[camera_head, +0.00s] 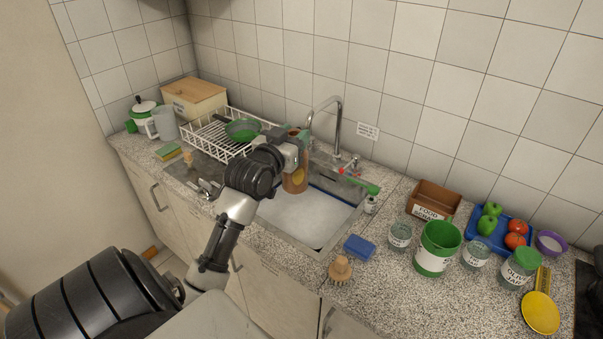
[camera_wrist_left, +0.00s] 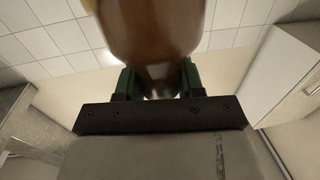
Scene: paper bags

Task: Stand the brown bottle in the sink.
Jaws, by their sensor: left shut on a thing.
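The brown bottle (camera_head: 295,181) is upright, with a yellow label low on its side. My left gripper (camera_head: 292,152) is shut on it, over the left part of the sink (camera_head: 316,217). The sink is a steel basin with a pale, whitish bottom. I cannot tell whether the bottle's base touches the sink bottom. In the left wrist view the bottle (camera_wrist_left: 155,35) fills the top middle, between the green fingers of the gripper (camera_wrist_left: 157,80). My right gripper is not in view.
A tap (camera_head: 337,115) rises behind the sink. A white dish rack (camera_head: 205,136) with a green pan stands to its left. A blue sponge (camera_head: 359,247) and a wooden brush (camera_head: 341,270) lie at its right front. The sink's right part is clear.

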